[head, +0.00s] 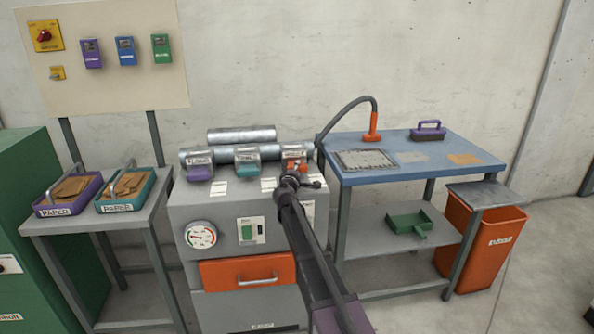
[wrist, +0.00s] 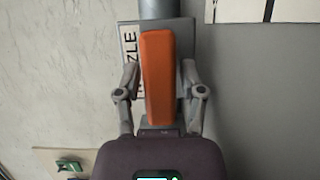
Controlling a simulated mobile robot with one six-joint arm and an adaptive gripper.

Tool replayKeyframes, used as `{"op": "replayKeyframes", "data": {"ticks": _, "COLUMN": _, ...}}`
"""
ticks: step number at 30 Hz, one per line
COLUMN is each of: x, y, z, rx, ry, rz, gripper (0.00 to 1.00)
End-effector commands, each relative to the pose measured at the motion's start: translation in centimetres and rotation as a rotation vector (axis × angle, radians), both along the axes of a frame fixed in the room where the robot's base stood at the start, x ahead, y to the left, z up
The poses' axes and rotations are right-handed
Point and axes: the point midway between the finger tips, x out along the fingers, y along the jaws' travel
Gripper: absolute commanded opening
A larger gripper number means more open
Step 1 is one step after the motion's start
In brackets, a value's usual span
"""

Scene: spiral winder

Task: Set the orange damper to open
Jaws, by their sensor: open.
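The orange damper (head: 294,164) is the rightmost of three coloured handles on top of the grey machine, partly hidden behind my gripper (head: 300,180). In the wrist view its long orange handle (wrist: 158,85) lies lengthwise between the two fingers of my gripper (wrist: 159,70). The fingers are open, one on each side, with a gap to the handle on both sides. A white label ending in "ZZLE" (wrist: 129,50) shows behind the handle. I cannot tell the damper's setting from these views.
A purple handle (head: 199,172) and a teal handle (head: 246,166) sit left of the orange one. Metal rolls (head: 242,134) lie behind. A blue table (head: 400,172) with a curved hose (head: 345,106) stands to the right, a side table (head: 125,212) with two trays to the left.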

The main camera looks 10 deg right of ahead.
Motion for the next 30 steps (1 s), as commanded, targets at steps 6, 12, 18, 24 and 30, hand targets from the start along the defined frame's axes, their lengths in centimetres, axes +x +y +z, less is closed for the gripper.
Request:
{"op": "replayKeyframes", "data": {"ticks": 6, "x": 0.0, "y": 0.0, "z": 0.0, "rx": 0.0, "ry": 0.0, "rz": 0.0, "gripper": 0.07}}
{"op": "replayKeyframes", "data": {"ticks": 12, "x": -0.1, "y": 0.0, "z": 0.0, "rx": 0.0, "ry": 0.0, "rz": 0.0, "gripper": 0.0}}
{"op": "replayKeyframes", "data": {"ticks": 18, "x": -2.2, "y": 0.0, "z": 0.0, "rx": 0.0, "ry": 0.0, "rz": 0.001, "gripper": 0.0}}
{"op": "replayKeyframes", "data": {"ticks": 24, "x": -5.2, "y": 0.0, "z": 0.0, "rx": 0.0, "ry": 0.0, "rz": 0.001, "gripper": 0.0}}
{"op": "replayKeyframes", "data": {"ticks": 30, "x": -6.1, "y": 0.1, "z": 0.0, "rx": 0.001, "ry": 0.0, "rz": 0.001, "gripper": 0.0}}
